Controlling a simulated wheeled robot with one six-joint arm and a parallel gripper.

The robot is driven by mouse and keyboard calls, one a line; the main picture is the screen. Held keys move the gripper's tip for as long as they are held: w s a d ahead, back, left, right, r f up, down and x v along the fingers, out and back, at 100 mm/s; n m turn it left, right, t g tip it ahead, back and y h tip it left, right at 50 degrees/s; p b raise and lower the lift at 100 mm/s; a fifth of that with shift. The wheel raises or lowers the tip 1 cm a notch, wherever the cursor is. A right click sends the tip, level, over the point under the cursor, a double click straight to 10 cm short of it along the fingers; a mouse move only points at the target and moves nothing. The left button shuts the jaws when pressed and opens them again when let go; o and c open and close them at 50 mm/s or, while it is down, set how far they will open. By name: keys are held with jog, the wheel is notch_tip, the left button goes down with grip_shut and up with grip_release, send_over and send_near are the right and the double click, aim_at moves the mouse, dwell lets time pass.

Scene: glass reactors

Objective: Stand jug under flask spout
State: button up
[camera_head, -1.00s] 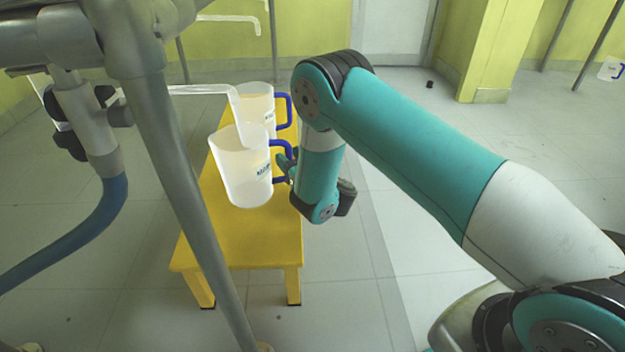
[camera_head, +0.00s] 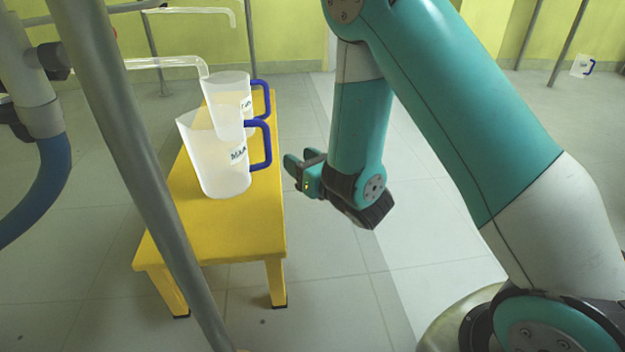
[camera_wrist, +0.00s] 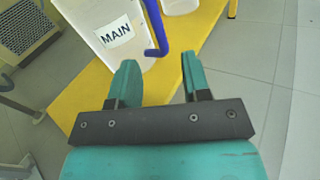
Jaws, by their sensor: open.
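A translucent white jug (camera_head: 218,160) with a blue handle and a label stands upright on a yellow bench. In the wrist view the jug (camera_wrist: 98,22) reads MAIN and its blue handle is just beyond my fingers. A second similar jug (camera_head: 228,92) stands behind it on the bench. A clear glass spout (camera_head: 170,62) ends by the rear jug's rim; I cannot tell which jug it is above. My gripper (camera_head: 297,170) is open and empty, right of the front jug's handle and apart from it. It also shows in the wrist view (camera_wrist: 160,75). The flask itself is not clearly seen.
The yellow bench (camera_head: 220,230) has bare room at its front. A grey metal pole (camera_head: 150,190) of the frame crosses before its left side. A blue hose (camera_head: 45,185) hangs at left. Another jug (camera_head: 580,66) is far right.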

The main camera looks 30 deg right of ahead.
jog(key=s+a+r+m+g, duration=0.2)
jog(key=s+m+g, duration=0.3)
jog(key=s+m, duration=0.4)
jog(key=s+a+r+m+g, duration=0.3)
jog(key=s+r+m+g, duration=0.2)
jog(key=s+m, duration=0.4)
jog(key=s+a+r+m+g, duration=0.3)
jog(key=s+m+g, duration=0.4)
jog(key=s+m, duration=0.3)
jog(key=m, duration=0.2)
jog(key=shift+r+m, duration=0.4)
notch_tip(320, 180, up, 64)
jog(key=p, duration=6.4)
